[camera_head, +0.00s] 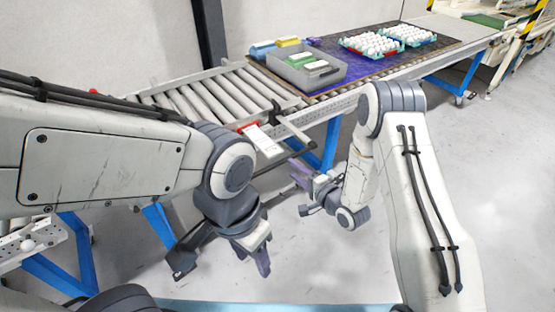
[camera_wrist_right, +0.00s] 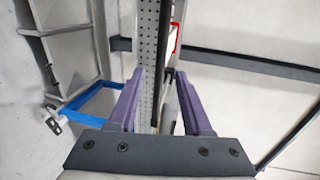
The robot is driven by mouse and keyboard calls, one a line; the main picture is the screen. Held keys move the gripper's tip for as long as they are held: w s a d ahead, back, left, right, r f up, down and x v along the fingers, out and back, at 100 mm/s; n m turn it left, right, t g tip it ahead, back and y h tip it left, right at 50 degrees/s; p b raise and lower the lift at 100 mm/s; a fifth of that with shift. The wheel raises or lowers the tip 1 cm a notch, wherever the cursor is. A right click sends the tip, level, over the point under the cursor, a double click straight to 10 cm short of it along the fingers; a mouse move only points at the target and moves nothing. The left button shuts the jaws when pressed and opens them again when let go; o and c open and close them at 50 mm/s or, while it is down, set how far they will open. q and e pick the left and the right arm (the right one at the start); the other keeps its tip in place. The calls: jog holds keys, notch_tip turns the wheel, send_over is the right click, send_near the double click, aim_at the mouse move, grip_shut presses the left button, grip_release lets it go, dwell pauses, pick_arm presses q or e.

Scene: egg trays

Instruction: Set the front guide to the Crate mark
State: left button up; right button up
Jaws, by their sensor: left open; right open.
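The front guide appears to be the dark bar (camera_head: 288,126) with a bent arm at the near edge of the roller conveyor. Beside it hangs a white plate (camera_head: 262,142) with a red edge; its marks are too small to read, so I cannot tell which is the Crate mark. My right gripper (camera_head: 298,178) is open and empty, in front of and below the conveyor edge. In the right wrist view its purple fingers (camera_wrist_right: 158,100) are spread, with a perforated rail (camera_wrist_right: 148,45) beyond them. My left gripper (camera_head: 257,256) is open and empty, lower left, pointing down.
The roller conveyor (camera_head: 205,98) runs to a belt bearing a grey crate (camera_head: 285,73) with cartons and two trays of white eggs (camera_head: 371,46). Blue legs (camera_head: 331,143) stand below. The grey floor (camera_head: 330,250) between my arms is clear.

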jog(key=p+x, duration=0.1)
jog(key=x, duration=0.8)
jog(key=shift+w+a, duration=0.25)
grip_shut()
jog(key=shift+f, duration=0.15)
